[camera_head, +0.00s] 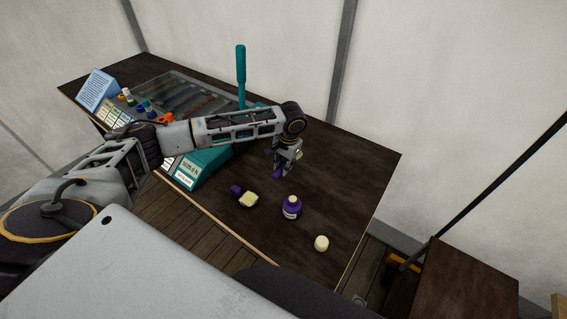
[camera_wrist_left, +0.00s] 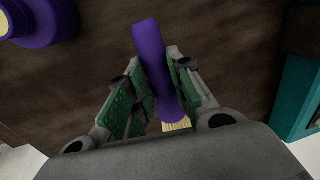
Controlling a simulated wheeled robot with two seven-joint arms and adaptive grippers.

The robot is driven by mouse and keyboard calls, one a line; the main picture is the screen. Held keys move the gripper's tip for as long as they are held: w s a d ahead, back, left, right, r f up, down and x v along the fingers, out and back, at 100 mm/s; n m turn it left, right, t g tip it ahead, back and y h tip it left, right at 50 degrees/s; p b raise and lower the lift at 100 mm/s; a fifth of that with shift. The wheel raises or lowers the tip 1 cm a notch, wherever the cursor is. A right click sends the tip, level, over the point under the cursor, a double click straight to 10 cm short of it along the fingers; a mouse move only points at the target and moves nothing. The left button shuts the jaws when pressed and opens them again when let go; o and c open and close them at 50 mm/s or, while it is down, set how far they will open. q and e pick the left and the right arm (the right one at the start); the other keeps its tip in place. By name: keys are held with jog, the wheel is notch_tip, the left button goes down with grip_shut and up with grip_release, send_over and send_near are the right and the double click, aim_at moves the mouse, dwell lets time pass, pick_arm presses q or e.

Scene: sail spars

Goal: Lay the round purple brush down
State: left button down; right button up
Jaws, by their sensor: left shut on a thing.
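My left gripper (camera_head: 286,160) is over the dark table and shut on a purple brush. In the left wrist view the brush's purple handle (camera_wrist_left: 154,70) runs between the green-padded fingers, and its cream bristles (camera_wrist_left: 176,126) show at the end nearer the wrist. In the head view only a small purple part of the brush (camera_head: 277,174) shows below the fingers. I cannot tell whether it touches the table. My right gripper is not in view.
The table's right side is bare.

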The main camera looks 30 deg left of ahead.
aim_at(283, 181)
pick_arm(q)
jog(key=shift+f, duration=2.3)
jog(key=shift+f, duration=0.5)
jog(key=c, duration=1.2)
grip_release()
jog(key=shift+r, duration=0.1)
jog(key=shift+s+d+r, duration=0.1)
jog(key=shift+d+r, duration=0.15)
jog(key=shift+r, duration=1.7)
jog(key=shift+w+d+r, duration=0.1)
jog(key=shift+d+r, duration=0.2)
jog(key=shift+r, duration=1.65)
jog(key=shift+s+d+r, duration=0.1)
jog(key=shift+d+r, duration=0.15)
jog(key=shift+r, duration=1.7)
jog(key=shift+s+f, duration=0.1)
